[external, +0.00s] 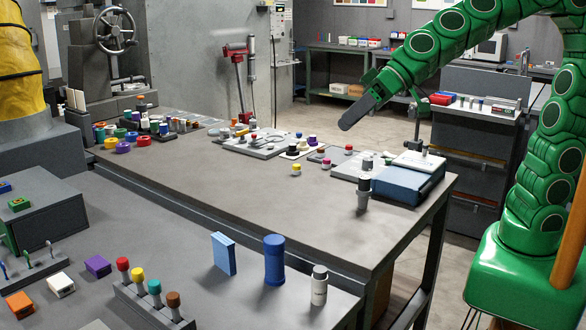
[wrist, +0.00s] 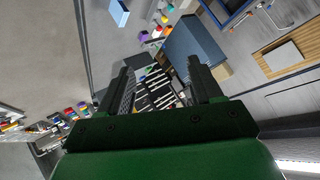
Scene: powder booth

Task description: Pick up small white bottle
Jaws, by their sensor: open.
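A small white bottle (external: 319,287) with a dark cap stands upright on the near grey table, at its right end beside a blue cylinder (external: 274,262). I cannot make out this bottle in the wrist view. My gripper (external: 350,118) is raised well above the tables, up and right of the bottle in the external view and far apart from it. In the wrist view my gripper (wrist: 162,72) has its two dark fingers spread with nothing held between them.
A light blue block (external: 224,254) stands left of the blue cylinder. A grey-and-dark-capped container (external: 363,192) and a blue case (external: 402,180) stand on the middle table. Colored capped tubes sit in a rack (external: 145,310). The middle table's centre is clear.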

